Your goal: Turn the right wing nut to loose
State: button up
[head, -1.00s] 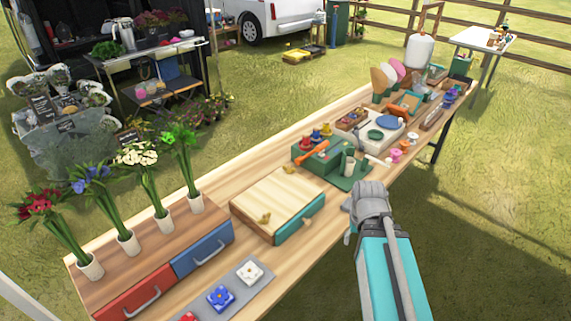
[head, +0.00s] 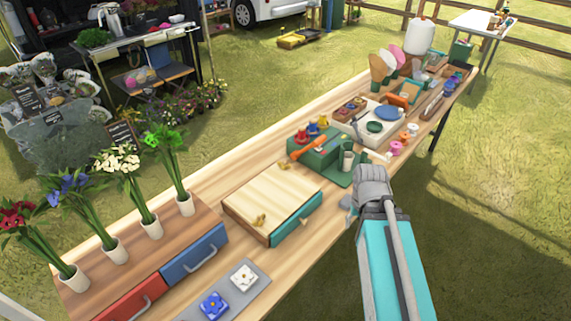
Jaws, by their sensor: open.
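A flat wooden press box (head: 262,195) with a teal front (head: 297,220) lies on the long table. Two small brass-coloured wing nuts sit on its top: the right wing nut (head: 284,167) near the far right edge, and the left wing nut (head: 258,220) near the front left edge. They are too small to tell how tight they are. My gripper (head: 347,203) is right of the box, near the table's front edge, apart from both wing nuts. Its fingers are partly hidden by my wrist. It is open, and nothing shows in it.
A green stand with coloured knobs (head: 318,147) is just behind the box. Red and blue drawers (head: 195,256) with potted flowers are at the left. A grey mat (head: 261,273) with flower tiles lies in front. Bare table top (head: 310,240) shows right of the box.

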jog(key=shift+o, duration=0.6)
jog(key=shift+w+a+r+m, duration=0.25)
jog(key=shift+w+m, duration=0.15)
jog(key=shift+w, duration=0.1)
jog(key=m+t+y+p, duration=0.1)
jog(key=m+y+p, duration=0.3)
jog(key=m+p, duration=1.15)
send_near(286, 164)
notch_tip(286, 164, up, 3)
jog(key=d+m+b, duration=0.2)
jog(key=m+b, duration=0.3)
jog(key=b, duration=0.1)
jog(key=shift+s+a+r, duration=0.1)
jog(key=shift+s+a, duration=0.05)
jog(key=shift+s, duration=0.05)
jog(key=b+x, duration=1.2)
jog(key=x, duration=0.1)
jog(key=shift+w+a+f, duration=0.2)
jog(key=shift+a+f, duration=0.1)
